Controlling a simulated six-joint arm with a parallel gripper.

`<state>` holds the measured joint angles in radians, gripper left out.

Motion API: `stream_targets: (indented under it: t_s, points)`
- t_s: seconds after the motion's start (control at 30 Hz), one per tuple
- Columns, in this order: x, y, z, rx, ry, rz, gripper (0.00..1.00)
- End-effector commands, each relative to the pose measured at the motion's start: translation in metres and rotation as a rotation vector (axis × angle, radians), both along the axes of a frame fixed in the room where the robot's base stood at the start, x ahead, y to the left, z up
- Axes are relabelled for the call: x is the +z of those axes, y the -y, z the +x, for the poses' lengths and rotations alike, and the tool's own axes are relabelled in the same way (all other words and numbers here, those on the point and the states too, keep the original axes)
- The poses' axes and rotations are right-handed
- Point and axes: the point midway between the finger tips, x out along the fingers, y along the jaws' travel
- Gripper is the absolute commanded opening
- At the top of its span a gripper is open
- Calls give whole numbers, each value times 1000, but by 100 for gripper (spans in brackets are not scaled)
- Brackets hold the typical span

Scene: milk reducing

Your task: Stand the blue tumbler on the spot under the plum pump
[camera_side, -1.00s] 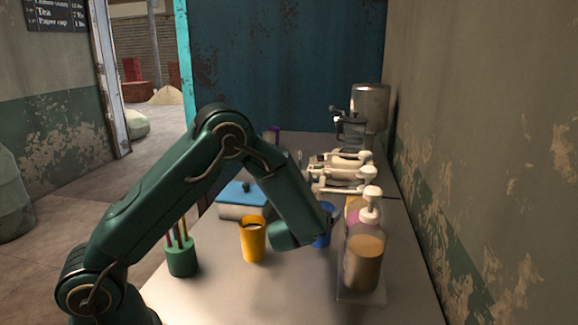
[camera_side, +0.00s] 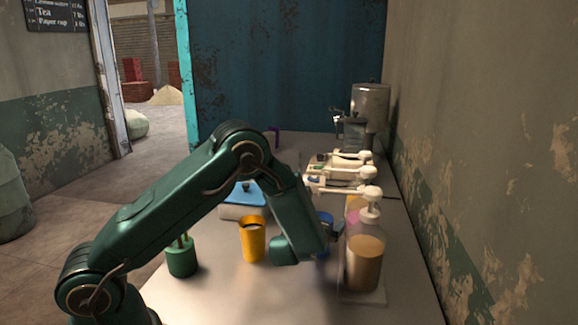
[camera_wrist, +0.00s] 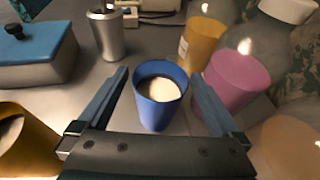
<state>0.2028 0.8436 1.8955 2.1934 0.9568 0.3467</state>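The blue tumbler (camera_wrist: 160,100) stands upright between my gripper's fingers in the wrist view, with something pale inside it. My gripper (camera_wrist: 159,74) is open, with a visible gap between each finger and the tumbler. In the side view the tumbler (camera_side: 325,219) is partly hidden behind my gripper (camera_side: 335,232). The plum pump bottle (camera_wrist: 238,80), clear with pink-purple contents, stands just right of the tumbler. In the side view the plum bottle (camera_side: 352,218) is mostly hidden behind the tan one. I cannot tell whether the tumbler is on the spot under the plum nozzle.
A tan pump bottle (camera_side: 364,258) and a yellow one (camera_wrist: 203,42) flank the plum bottle. An orange cup (camera_side: 252,240), a green pencil holder (camera_side: 181,258) and a blue-lidded box (camera_side: 243,200) stand to the left.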

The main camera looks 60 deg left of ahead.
Motion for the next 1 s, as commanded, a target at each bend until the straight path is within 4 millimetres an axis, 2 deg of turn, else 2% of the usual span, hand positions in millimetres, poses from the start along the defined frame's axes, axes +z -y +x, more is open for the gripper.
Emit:
stream_targets:
  t_s: [0.13, 0.27, 0.6, 0.73, 0.9, 1.0]
  points:
    - [4, 0, 0, -1, 2, 0, 100]
    - [9, 9, -11, -4, -1, -1, 100]
    - [33, 46, -66, -8, 2, -1, 100]
    - [39, 55, -81, -6, 1, 0, 100]
    - [44, 61, -92, -1, 2, -1, 100]
    - [48, 55, -99, 44, 14, -29, 100]
